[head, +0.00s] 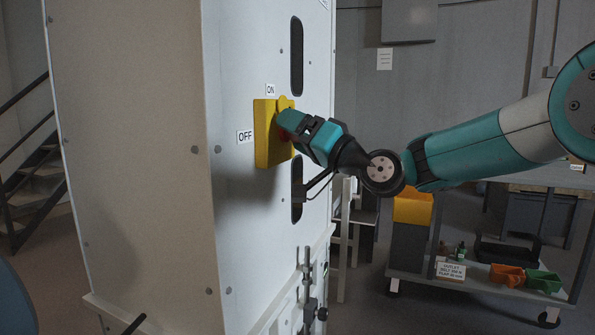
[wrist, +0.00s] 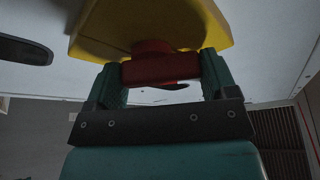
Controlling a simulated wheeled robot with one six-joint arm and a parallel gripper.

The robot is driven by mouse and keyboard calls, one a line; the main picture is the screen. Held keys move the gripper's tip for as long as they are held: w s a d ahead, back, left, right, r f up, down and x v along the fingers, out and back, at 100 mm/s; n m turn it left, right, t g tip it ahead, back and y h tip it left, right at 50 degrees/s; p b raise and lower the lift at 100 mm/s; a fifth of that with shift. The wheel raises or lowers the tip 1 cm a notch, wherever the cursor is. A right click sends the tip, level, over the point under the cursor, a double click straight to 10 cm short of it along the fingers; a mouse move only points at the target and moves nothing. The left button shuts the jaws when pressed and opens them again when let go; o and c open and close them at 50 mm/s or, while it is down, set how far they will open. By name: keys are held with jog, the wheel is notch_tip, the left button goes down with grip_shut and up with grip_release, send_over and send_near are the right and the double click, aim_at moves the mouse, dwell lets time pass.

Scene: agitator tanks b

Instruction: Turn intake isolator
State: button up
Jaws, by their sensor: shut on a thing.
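The intake isolator is a yellow box (head: 265,135) on the white cabinet face, with an ON label (head: 270,90) above it and an OFF label (head: 245,136) to its left. In the wrist view its yellow plate (wrist: 110,30) carries a red handle (wrist: 160,68). My gripper (head: 287,127) is shut on the red handle, with one teal finger at each end of it in the wrist view (wrist: 160,75). In the head view the gripper hides most of the handle, so its exact angle against the labels is hard to tell there.
The white cabinet (head: 170,200) has dark slots above and below the isolator. A metal latch fitting (head: 308,290) sticks out lower on it. A cart (head: 480,285) with orange and green bins stands at the right. Stairs (head: 35,160) are at the far left.

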jog(key=n+g+y+b, duration=0.1)
jog(key=n+b, duration=0.2)
jog(key=f+n+g+y+b, duration=0.1)
jog(key=n+b, duration=0.2)
jog(key=b, duration=0.1)
jog(key=shift+r+n+g+y+b, duration=0.1)
jog(key=shift+n+g+y+b, duration=0.1)
jog(key=shift+n+g+b, duration=0.65)
jog(key=shift+r+n+g+y+b, duration=0.1)
jog(key=shift+n+g+y+b, duration=0.3)
jog(key=shift+n, duration=0.85)
jog(key=o, duration=0.8)
jog(key=shift+o, duration=0.2)
jog(key=b+v, duration=0.9)
jog(key=v, duration=0.8)
jog(key=shift+s+d+r, duration=0.1)
jog(key=shift+d, duration=0.05)
